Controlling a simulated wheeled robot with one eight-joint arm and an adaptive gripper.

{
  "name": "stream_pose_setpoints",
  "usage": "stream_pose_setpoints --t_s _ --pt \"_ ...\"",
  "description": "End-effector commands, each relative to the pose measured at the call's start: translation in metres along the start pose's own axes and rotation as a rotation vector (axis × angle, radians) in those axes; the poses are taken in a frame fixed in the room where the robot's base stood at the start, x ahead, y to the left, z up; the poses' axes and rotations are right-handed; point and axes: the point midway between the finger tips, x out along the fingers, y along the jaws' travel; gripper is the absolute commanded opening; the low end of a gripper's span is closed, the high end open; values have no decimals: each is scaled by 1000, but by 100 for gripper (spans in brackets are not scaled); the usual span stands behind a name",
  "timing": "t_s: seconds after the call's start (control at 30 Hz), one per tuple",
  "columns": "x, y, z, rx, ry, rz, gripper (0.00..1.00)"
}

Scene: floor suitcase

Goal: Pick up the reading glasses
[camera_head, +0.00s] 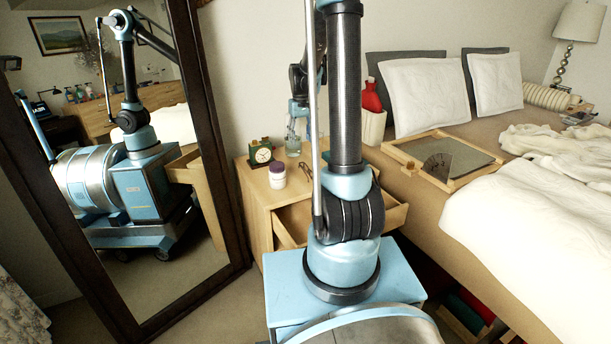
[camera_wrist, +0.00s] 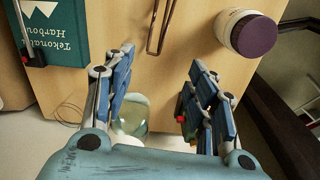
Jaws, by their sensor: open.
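The reading glasses (camera_wrist: 158,27) show at the top middle of the wrist view as a thin brown frame on the wooden nightstand, partly cut off by the picture's edge. In the head view, a thin dark brown frame (camera_head: 305,171) shows on the nightstand top, partly hidden behind my arm. My gripper (camera_wrist: 162,60) is open and empty, its two blue fingers apart. In the wrist view the glasses appear just beyond the gap between the fingertips, apart from both. In the head view my gripper (camera_head: 300,112) is above the back of the nightstand, partly hidden by my arm.
A purple-lidded jar (camera_wrist: 250,34) stands right of the glasses, and a teal book (camera_wrist: 52,35) lies left. A clear glass jar (camera_wrist: 132,116) and a green clock (camera_head: 262,153) are near the back. The nightstand's drawer (camera_head: 292,222) is open. A mirror (camera_head: 222,140) stands left, the bed (camera_head: 425,195) right.

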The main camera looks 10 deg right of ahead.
Motion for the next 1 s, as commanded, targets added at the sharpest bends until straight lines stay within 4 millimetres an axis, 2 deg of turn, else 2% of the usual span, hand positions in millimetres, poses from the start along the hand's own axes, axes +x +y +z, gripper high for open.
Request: stream_pose_setpoints --t_s 0.1,0.4,0.53,0.77,1.0 --pt "21 0 0 0 0 0 52" --pt "68 0 0 0 0 0 52" --pt "80 0 0 0 0 0 52" --pt "91 1 1 1 0 0 52" --pt "119 6 4 1 0 0 52"
